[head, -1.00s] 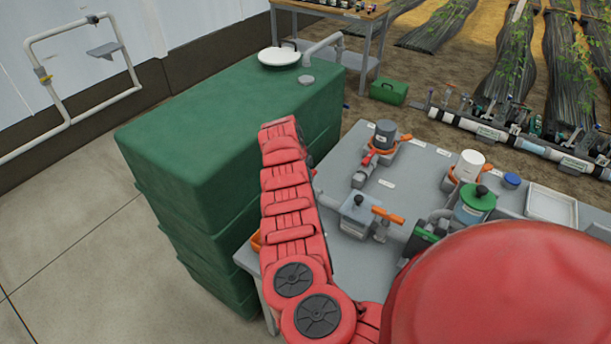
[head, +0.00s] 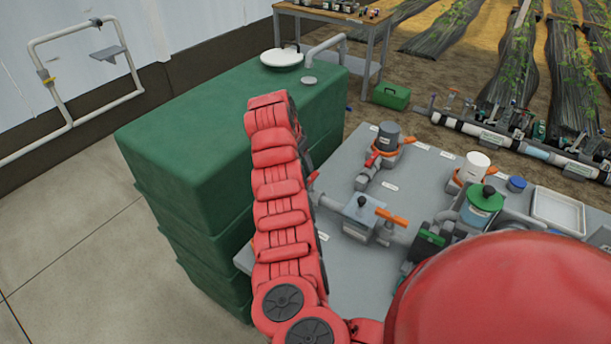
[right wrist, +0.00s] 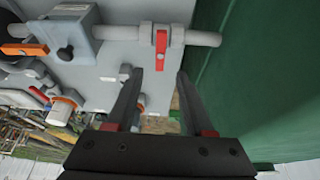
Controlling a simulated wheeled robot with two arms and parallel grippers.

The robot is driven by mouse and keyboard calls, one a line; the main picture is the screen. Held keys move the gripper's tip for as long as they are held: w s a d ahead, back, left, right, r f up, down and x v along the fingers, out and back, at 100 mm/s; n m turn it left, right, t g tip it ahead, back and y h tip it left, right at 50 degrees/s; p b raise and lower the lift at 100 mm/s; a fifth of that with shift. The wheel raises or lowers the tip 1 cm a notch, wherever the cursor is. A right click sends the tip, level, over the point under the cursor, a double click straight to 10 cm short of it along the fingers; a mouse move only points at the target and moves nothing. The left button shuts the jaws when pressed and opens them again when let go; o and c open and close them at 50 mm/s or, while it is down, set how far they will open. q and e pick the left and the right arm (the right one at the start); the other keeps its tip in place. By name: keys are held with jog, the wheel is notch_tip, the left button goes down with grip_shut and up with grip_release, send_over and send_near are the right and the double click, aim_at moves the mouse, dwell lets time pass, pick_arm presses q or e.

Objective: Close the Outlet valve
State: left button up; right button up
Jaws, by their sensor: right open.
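In the right wrist view my right gripper (right wrist: 160,74) is open and empty. Its fingertips point at a valve with a red handle (right wrist: 161,48) on a grey pipe (right wrist: 200,38) beside the green tank. The handle lies across the pipe, ahead of the gap between the fingers; I see no contact. In the head view my red arm hides this valve and my right gripper. Another valve with an orange handle (head: 391,217) sits right of the grey box; it also shows in the wrist view (right wrist: 25,49). The labels are too small to read, so which valve is the Outlet is unclear. My left gripper is not in view.
The large green tank (head: 190,150) stands left of the grey skid table (head: 345,270). A grey box with a black knob (head: 358,211), a green-lidded canister (head: 483,203) and a white tray (head: 558,207) are on the table. Open floor (head: 80,230) lies at left.

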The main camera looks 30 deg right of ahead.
jog(key=v, duration=0.8)
jog(key=shift+r+b, duration=0.2)
jog(key=shift+b, duration=0.25)
